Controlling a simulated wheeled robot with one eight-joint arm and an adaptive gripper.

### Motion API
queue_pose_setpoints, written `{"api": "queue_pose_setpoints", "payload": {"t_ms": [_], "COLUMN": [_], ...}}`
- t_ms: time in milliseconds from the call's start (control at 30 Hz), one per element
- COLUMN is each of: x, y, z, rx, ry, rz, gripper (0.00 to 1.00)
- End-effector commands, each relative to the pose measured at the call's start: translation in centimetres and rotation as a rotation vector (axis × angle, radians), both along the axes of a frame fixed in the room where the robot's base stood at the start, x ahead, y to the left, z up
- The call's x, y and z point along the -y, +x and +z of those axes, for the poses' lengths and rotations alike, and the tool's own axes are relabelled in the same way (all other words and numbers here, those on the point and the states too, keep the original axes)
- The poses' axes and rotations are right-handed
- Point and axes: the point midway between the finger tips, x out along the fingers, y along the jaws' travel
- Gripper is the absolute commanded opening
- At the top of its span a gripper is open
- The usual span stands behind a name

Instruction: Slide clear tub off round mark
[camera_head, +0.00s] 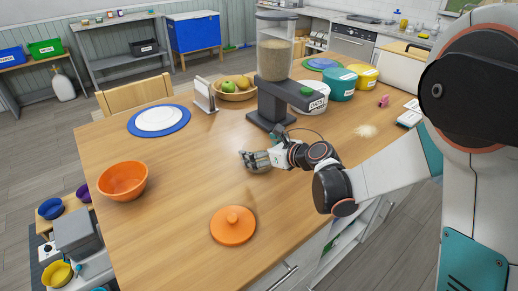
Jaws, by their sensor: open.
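My gripper (247,158) is low over the middle of the wooden table, fingers pointing left and open. A small, low greyish-brown shape (262,170) shows just under and beside the fingers. It is mostly hidden by my gripper, and I cannot tell whether it is the clear tub, the round mark or a shadow. I cannot tell whether the fingers touch it. No other clear tub stands out on the table, apart from the clear hopper of the feeder.
The dark feeder (268,108) stands behind my gripper. An orange lid (233,228) lies in front, an orange bowl (123,183) at left. A blue mat (133,124) holds a white plate (158,119). Lidded tubs (341,86) stand behind right. The table left of my gripper is clear.

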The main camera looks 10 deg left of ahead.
Motion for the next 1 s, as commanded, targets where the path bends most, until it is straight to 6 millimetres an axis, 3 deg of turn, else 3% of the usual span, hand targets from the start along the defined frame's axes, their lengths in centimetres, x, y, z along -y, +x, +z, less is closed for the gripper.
{"api": "queue_pose_setpoints", "payload": {"t_ms": [167, 700, 1000], "x": [1.0, 8.3, 9.1], "y": [-0.6, -5.7, -6.4], "z": [0.5, 4.1, 4.6], "rx": [-0.001, -0.001, 0.0], "ry": [0.001, 0.001, 0.0], "rz": [-0.003, -0.003, 0.001], "gripper": [1.0, 1.0, 1.0]}}
